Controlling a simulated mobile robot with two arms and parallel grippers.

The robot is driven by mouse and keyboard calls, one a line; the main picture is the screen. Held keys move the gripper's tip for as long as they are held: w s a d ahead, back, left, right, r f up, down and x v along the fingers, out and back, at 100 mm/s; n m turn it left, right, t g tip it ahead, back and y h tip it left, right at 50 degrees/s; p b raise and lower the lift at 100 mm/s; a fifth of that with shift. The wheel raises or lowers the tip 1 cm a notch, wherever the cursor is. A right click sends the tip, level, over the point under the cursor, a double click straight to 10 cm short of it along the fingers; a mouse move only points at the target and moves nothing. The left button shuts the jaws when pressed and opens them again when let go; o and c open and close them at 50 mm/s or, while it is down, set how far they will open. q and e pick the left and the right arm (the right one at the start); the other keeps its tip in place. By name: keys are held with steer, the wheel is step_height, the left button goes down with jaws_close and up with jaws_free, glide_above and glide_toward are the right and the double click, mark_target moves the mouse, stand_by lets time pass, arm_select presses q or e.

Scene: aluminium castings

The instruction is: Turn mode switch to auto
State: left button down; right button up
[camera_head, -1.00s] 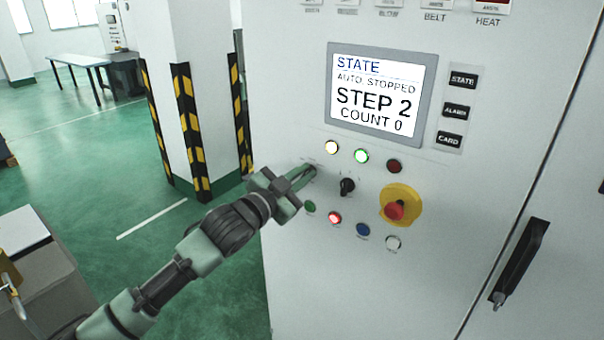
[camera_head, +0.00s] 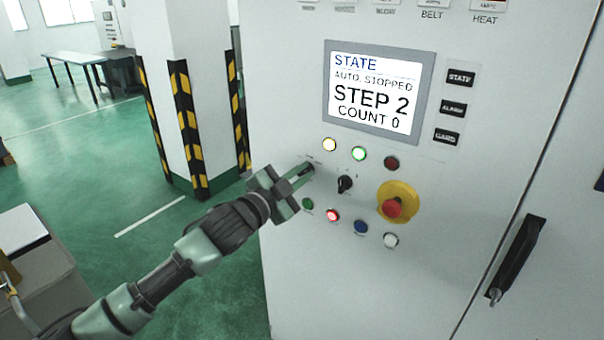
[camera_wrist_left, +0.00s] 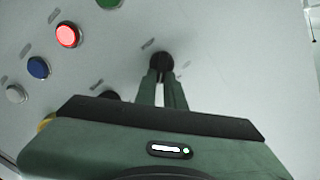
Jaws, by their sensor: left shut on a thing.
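The grey control cabinet (camera_head: 300,270) carries a row of controls under its screen (camera_head: 375,92), which reads "AUTO STOPPED", "STEP 2", "COUNT 0". My left gripper (camera_head: 307,170) reaches the panel from the left, at the left rotary switch. In the left wrist view that switch is a round black knob (camera_wrist_left: 162,61), and the two fingers of the gripper (camera_wrist_left: 162,76) are shut on it. Which way its pointer faces cannot be told. A second black rotary switch (camera_head: 345,184) sits just to the right, free of the gripper. My right gripper is not in view.
A yellow lamp (camera_head: 329,144) and a green lamp (camera_head: 359,153) are lit above the switches. A lit red button (camera_head: 333,215) is below. A red emergency stop (camera_head: 392,207) on a yellow plate is to the right. A striped pillar (camera_head: 190,110) stands left.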

arm_select(q)
steer(key=c, duration=1.5)
jaws_free()
steer(key=shift+s+a+f, duration=0.15)
steer(key=shift+s+a, duration=0.05)
steer(key=shift+s, duration=0.05)
steer(key=b+v, duration=0.2)
steer(key=v, duration=0.5)
steer(key=shift+b, duration=0.3)
steer(key=shift+a, duration=0.1)
